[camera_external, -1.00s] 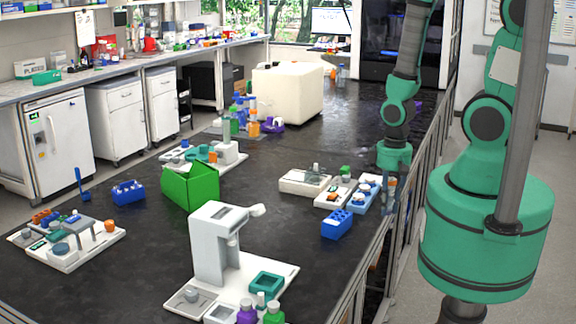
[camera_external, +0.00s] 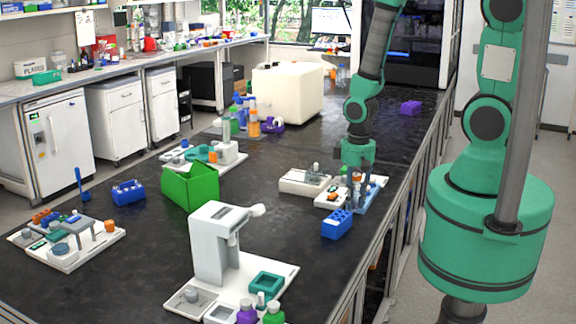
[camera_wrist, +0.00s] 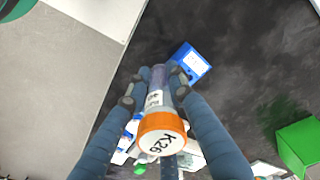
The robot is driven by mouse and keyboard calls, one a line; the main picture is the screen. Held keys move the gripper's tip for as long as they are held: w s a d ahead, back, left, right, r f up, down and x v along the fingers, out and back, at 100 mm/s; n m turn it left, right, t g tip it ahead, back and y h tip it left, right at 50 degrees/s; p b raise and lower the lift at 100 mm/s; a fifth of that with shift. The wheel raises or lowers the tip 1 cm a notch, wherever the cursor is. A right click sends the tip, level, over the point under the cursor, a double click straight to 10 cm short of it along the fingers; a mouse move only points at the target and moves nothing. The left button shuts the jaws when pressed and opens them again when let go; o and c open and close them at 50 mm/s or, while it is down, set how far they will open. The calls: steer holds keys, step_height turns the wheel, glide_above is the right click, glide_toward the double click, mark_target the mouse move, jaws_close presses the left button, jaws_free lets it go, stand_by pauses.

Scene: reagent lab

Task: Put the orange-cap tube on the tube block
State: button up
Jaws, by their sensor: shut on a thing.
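The orange-cap tube (camera_wrist: 160,132) is in the wrist view, its cap marked "K26" facing the camera and its clear body pointing away. My gripper (camera_wrist: 156,84) is shut on the tube's body. The blue tube block (camera_external: 337,224) stands on the dark bench, just in front of and below my gripper. The block also shows in the wrist view (camera_wrist: 190,62), beyond the fingertips and apart from the tube.
A white device (camera_external: 304,182) stands left of my gripper. A green box (camera_external: 190,186) and a tall white instrument (camera_external: 208,245) stand farther left. A second blue rack (camera_external: 128,192) is at the left. The bench between the green box and the tube block is clear.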

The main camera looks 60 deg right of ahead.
glide_above(337, 217)
steer(key=shift+s+f, duration=0.1)
steer(key=shift+f, duration=0.15)
steer(key=shift+f, duration=1.75)
steer(key=shift+f, duration=0.1)
steer(key=o, duration=0.7)
steer(key=shift+o, duration=0.2)
step_height(337, 217, up, 12)
steer(key=shift+p, duration=0.35)
